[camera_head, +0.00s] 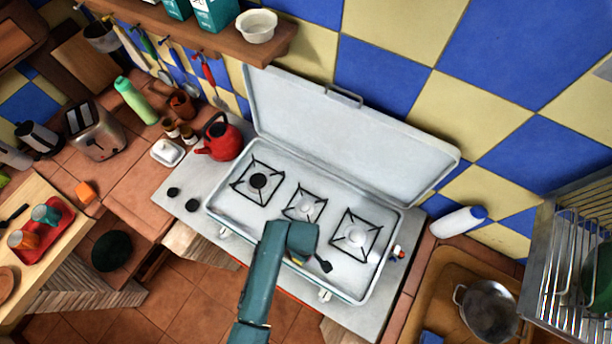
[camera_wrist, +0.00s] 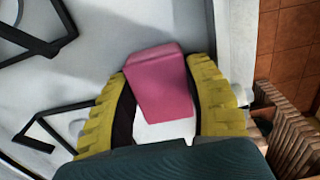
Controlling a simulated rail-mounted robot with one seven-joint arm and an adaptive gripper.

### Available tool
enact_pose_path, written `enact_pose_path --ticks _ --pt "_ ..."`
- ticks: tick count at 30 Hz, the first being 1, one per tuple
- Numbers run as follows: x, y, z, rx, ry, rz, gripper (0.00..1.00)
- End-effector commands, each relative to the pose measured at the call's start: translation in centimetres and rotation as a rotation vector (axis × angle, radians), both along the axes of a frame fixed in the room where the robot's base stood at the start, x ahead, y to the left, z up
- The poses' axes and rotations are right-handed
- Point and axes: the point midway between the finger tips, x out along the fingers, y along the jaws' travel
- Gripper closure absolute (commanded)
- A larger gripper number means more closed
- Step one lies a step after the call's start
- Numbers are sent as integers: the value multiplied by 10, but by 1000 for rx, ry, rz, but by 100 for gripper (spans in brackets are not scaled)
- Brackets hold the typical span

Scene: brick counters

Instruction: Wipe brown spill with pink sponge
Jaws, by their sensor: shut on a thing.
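The pink sponge (camera_wrist: 160,88) is between the two yellow ribbed fingers of my gripper (camera_wrist: 158,78) in the wrist view. The fingers are shut on it, one on each side. Under it is the white-grey surface of the stove (camera_wrist: 90,55), near its edge. In the head view my teal arm reaches over the front of the open three-burner stove (camera_head: 234,206), and the wrist hides most of the gripper and the sponge. I cannot make out a brown spill in either view; part of the stove top is hidden behind my arm.
Black pan supports (camera_head: 305,207) stand up from the stove top. The raised stove lid (camera_head: 350,125) is behind. A red kettle (camera_head: 222,140) stands to the left, and a white bottle (camera_head: 455,222) lies right of the stove. A sink with a pan (camera_head: 488,308) is at the lower right.

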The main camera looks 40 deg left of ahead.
Motion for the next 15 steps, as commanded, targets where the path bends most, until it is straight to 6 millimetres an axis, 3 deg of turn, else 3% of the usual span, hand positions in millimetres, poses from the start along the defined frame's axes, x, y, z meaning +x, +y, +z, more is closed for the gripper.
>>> enact_pose_path --ticks 15 --pt "4 -24 0 -1 1 -2 78"
